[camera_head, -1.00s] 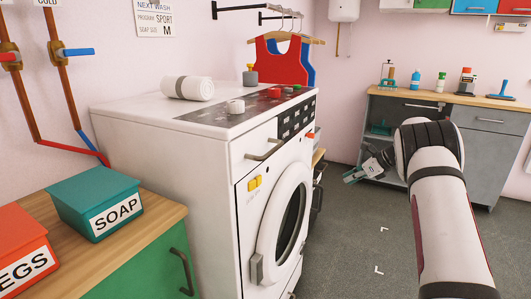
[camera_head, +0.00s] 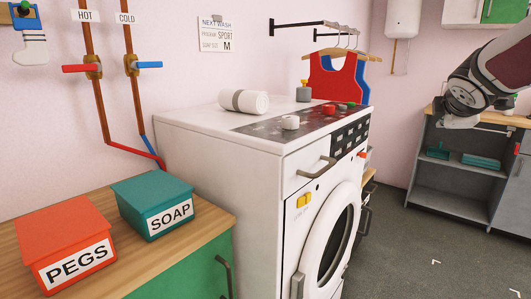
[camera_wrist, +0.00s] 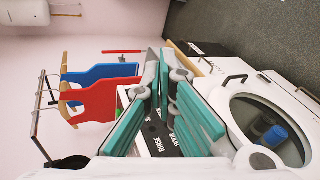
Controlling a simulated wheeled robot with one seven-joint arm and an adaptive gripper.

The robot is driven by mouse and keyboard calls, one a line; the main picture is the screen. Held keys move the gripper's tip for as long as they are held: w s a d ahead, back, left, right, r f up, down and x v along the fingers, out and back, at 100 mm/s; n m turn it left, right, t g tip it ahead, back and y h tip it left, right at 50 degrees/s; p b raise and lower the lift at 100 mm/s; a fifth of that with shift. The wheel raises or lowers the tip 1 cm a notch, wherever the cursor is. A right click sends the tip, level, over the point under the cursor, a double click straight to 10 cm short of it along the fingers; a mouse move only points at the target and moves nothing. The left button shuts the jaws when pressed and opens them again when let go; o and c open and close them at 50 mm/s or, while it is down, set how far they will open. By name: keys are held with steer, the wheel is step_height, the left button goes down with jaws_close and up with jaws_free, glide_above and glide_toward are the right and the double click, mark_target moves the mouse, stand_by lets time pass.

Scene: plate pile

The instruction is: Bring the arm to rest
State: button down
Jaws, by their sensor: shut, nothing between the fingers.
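My arm (camera_head: 490,75) reaches in from the right edge of the head view, raised and bent in front of the grey workbench. My gripper does not show clearly there. In the wrist view my gripper (camera_wrist: 163,100) shows its teal finger pads, shut with nothing held. Beyond the fingers lies the washing machine's dark control panel (camera_wrist: 160,138), with the red vest and blue vest behind it to the left.
The soap box (camera_head: 153,192) and pegs box (camera_head: 63,230) sit on the left counter. Grey floor (camera_head: 425,240) is clear at right. The workbench (camera_head: 455,180) stands at the back right.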

steer(key=s+a+f+m+g+y, duration=0.2)
steer(key=s+a+f+m+g, duration=0.45)
steer(key=s, duration=0.85)
steer(key=s+a+f+m+g+y, duration=0.1)
steer(key=s+a+f+m+y, duration=0.15)
steer(key=s+a+f, duration=0.9)
steer(key=s+a+m+g+y, duration=0.25)
steer(key=s+a+m, duration=0.3)
steer(key=s, duration=1.25)
step_height(320, 180, up, 25)
steer(key=t+p, duration=0.3)
steer(key=p, duration=1.9)
steer(key=shift+w+f+n+p, duration=0.15)
steer(key=shift+w+n+p, duration=0.15)
steer(key=shift+n+p, duration=0.05)
